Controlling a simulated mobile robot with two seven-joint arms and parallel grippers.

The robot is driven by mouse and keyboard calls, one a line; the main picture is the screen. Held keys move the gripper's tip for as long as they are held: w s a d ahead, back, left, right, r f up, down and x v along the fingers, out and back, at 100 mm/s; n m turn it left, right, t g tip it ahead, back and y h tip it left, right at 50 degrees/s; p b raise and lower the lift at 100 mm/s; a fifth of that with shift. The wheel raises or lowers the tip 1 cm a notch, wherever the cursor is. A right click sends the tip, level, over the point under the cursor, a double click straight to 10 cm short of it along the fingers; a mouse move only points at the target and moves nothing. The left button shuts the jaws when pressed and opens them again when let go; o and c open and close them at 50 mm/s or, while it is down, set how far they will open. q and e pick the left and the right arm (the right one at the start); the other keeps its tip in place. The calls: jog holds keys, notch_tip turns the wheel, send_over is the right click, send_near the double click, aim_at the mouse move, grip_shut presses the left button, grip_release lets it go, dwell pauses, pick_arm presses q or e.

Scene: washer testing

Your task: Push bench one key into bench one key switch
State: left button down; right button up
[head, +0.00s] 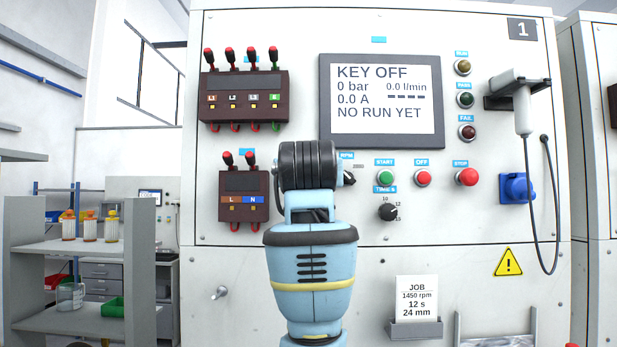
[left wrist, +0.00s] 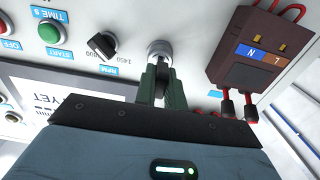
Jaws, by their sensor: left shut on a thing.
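The key switch (left wrist: 160,47) is a round silver barrel on the panel, between the RPM knob and the L/N terminal block in the left wrist view. My left gripper (left wrist: 162,72) reaches up to it, with its two dark green fingers close together. They are shut on the bench one key (left wrist: 160,90), which is mostly hidden between them. The fingertips are right at the switch's face; I cannot tell how deep the key sits. In the head view my left wrist hides the switch, key and fingers. My right gripper is in neither view.
The bench one screen (head: 381,100) reads KEY OFF. The RPM knob (left wrist: 102,45) and L/N block (left wrist: 250,48) flank the switch closely. START (head: 385,178), OFF (head: 423,178) and STOP (head: 467,177) buttons lie to the right. A shelf (head: 70,247) with bottles stands left.

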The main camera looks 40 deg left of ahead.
pick_arm(q)
jog(key=shift+x, duration=0.85)
dwell(0.7)
jog(key=c, duration=1.4)
grip_release()
jog(key=v, duration=0.8)
jog(key=shift+a, duration=0.1)
